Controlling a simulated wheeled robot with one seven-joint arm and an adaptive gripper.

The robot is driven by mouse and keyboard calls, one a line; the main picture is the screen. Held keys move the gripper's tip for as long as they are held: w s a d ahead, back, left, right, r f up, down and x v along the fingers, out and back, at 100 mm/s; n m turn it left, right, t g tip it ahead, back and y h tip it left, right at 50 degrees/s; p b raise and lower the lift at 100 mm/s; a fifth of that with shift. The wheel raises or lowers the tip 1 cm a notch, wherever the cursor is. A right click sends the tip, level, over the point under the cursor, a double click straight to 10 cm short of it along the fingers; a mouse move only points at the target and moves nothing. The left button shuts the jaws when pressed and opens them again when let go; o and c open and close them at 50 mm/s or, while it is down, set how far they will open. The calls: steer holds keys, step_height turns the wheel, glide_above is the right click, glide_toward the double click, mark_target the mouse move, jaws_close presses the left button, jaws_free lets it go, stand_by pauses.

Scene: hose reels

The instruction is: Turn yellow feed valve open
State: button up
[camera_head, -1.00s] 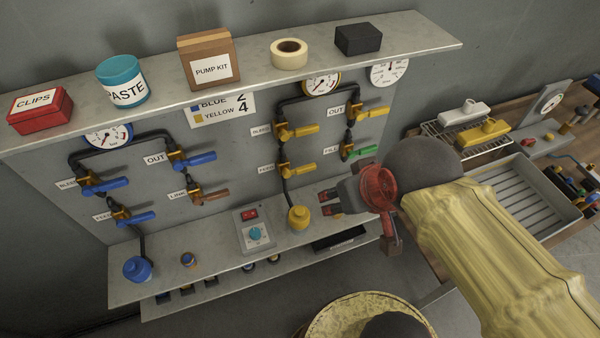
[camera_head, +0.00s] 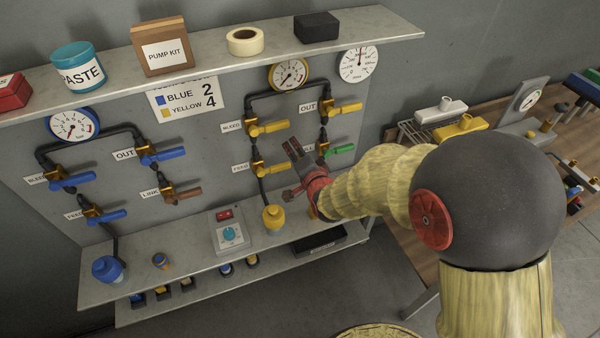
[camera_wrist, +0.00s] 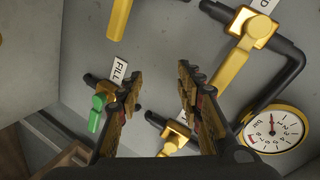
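The yellow feed valve (camera_head: 270,169) sits on the left vertical pipe of the yellow circuit, beside its FEED label (camera_head: 240,168). Its yellow handle points right, crosswise to the pipe. My gripper (camera_head: 292,147) is in front of the panel, just right of that handle, its fingers pointing up and left. In the wrist view my gripper (camera_wrist: 158,80) is open and empty, with bare panel between the fingers. A yellow handle (camera_wrist: 120,18) at the top edge there appears to be the feed handle; its valve body is out of frame.
The yellow bleed valve (camera_head: 253,127) is above, with the OUT valve (camera_head: 327,112) and green fill handle (camera_head: 341,150) to the right. A shelf with a pump kit box (camera_head: 162,48) overhangs the panel. A yellow bottle (camera_head: 274,218) stands on the ledge below.

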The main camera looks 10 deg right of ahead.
mark_target(281, 169)
steer(key=s+a+f+m+t+y+b, duration=0.25)
steer(key=f+m, duration=0.25)
steer(key=f, duration=0.7)
steer(key=shift+t+h, duration=0.35)
steer(key=shift+t, duration=0.1)
steer(key=shift+a+r+b+x, duration=0.15)
steer(key=shift+a+b+x, duration=0.05)
steer(key=shift+x, duration=1.75)
steer(key=shift+a+r+b+x, duration=0.1)
steer(key=shift+a+b+x, duration=0.1)
steer(key=shift+x, duration=1.75)
steer(key=shift+s, duration=0.15)
steer(key=shift+c, duration=1.4)
jaws_close()
